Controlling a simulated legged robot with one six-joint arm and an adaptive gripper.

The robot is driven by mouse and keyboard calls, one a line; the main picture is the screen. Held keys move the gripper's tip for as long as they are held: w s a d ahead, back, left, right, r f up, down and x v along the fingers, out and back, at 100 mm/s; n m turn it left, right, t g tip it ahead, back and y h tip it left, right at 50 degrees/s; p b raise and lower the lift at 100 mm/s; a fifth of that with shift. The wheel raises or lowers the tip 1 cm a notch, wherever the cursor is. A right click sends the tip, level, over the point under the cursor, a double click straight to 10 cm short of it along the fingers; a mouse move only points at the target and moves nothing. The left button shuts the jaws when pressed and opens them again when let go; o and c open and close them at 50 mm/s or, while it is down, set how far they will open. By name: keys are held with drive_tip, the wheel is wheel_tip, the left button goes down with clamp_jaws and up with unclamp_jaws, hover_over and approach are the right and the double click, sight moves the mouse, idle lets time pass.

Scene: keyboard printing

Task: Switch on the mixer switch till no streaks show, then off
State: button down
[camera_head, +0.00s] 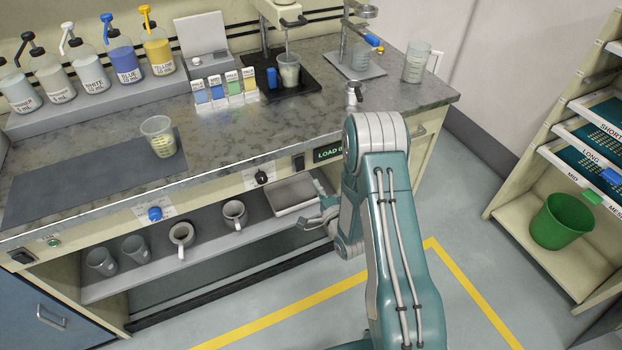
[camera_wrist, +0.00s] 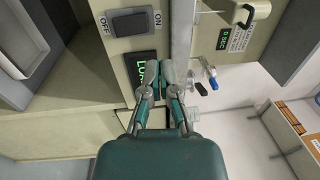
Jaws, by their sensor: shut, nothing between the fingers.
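The switch is a dark rocker (camera_head: 299,162) on the bench's front panel, left of the green LOAD display (camera_head: 328,154). In the wrist view the rocker (camera_wrist: 133,28) has OFF and ON labels; which side is pressed is unclear. The cream mixer (camera_head: 277,12) stands at the back of the bench, with a cup of pale contents (camera_head: 289,72) under it. Streaks are too small to make out. My gripper (camera_head: 308,218) is shut and empty, below the panel in the head view. In the wrist view its fingertips (camera_wrist: 161,72) are close to the display, apart from the rocker.
Pump bottles (camera_head: 122,55) stand at the back left. A clear cup (camera_head: 158,137) is on the dark mat (camera_head: 60,195). Mugs (camera_head: 235,213) and a tray (camera_head: 293,195) sit on the shelf under the bench. A green bin (camera_head: 560,221) is in the right-hand rack.

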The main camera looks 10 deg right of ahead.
drive_tip(key=s, duration=0.2)
drive_tip(key=s+d, duration=0.1)
drive_tip(key=shift+r, duration=0.3)
drive_tip(key=shift+a, duration=0.1)
drive_tip(key=w+r+n+g+h, duration=0.25)
drive_tip(key=w+r+n, duration=0.2)
drive_tip(key=r, duration=0.55)
drive_tip(key=s+r+n+g+h, duration=0.2)
drive_tip(key=s+r+n+g, duration=0.25)
drive_tip(key=r, duration=0.45)
drive_tip(key=s+a+r+n+g, duration=0.1)
drive_tip(key=s+r+n+g, duration=0.2)
drive_tip(key=s, duration=1.1)
drive_tip(key=s+a+r+n+g, duration=0.1)
drive_tip(key=s+r+n+g, duration=0.2)
drive_tip(key=s, duration=1.1)
wheel_tip(320, 180, up, 3)
drive_tip(key=shift+r+n, duration=0.2)
drive_tip(key=shift+n, duration=0.1)
